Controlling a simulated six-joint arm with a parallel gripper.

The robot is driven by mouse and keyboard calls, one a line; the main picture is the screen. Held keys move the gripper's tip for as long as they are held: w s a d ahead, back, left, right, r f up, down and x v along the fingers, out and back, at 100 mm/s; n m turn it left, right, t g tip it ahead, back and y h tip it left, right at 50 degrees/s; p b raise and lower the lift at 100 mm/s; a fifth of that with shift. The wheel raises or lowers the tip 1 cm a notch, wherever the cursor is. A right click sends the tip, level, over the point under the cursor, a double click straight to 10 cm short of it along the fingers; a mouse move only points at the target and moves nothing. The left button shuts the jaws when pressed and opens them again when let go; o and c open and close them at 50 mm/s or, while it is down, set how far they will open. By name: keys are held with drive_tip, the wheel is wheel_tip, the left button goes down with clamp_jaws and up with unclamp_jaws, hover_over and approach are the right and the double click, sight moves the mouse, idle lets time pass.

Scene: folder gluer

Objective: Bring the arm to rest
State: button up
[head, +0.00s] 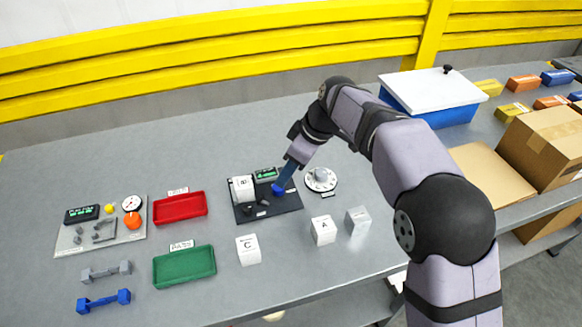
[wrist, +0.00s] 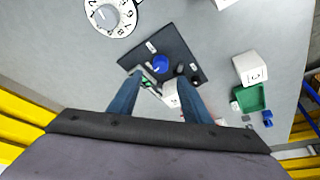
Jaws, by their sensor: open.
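My gripper (head: 287,178) hangs over a dark board (head: 285,204) in the middle of the grey table. In the head view its blue fingers overlap a blue knob (head: 278,190); contact cannot be told. In the wrist view the fingers (wrist: 159,78) are spread apart, with the board (wrist: 192,56) and the blue knob (wrist: 160,63) beyond the tips. A white block (head: 242,187) stands on the board; part of it shows between the fingers in the wrist view (wrist: 171,94). I see nothing held. My arm is bent, reaching in from the right.
A numbered dial (head: 320,180) lies right of the board. White blocks (head: 248,250) stand in front. Red (head: 180,208) and green (head: 185,267) trays and dumbbells (head: 104,301) are left. A blue bin (head: 440,115) and a cardboard box (head: 545,145) stand right. The back left table is clear.

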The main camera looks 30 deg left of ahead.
drive_tip(key=d+m+h+p, duration=0.3)
drive_tip(key=d+m, duration=0.6)
drive_tip(key=d, duration=1.4)
drive_tip(key=s+d+f+m+h+p, duration=0.1)
drive_tip(key=s+d+f+m+p, duration=0.1)
drive_tip(key=s+d+m, duration=0.7)
drive_tip(key=s+d+f, duration=0.1)
drive_tip(key=s+d, duration=0.6)
drive_tip(key=d, duration=0.3)
drive_tip(key=shift+s+f+h+p, duration=0.2)
drive_tip(key=shift+f+h+p, duration=0.1)
drive_tip(key=shift+f+p, duration=0.1)
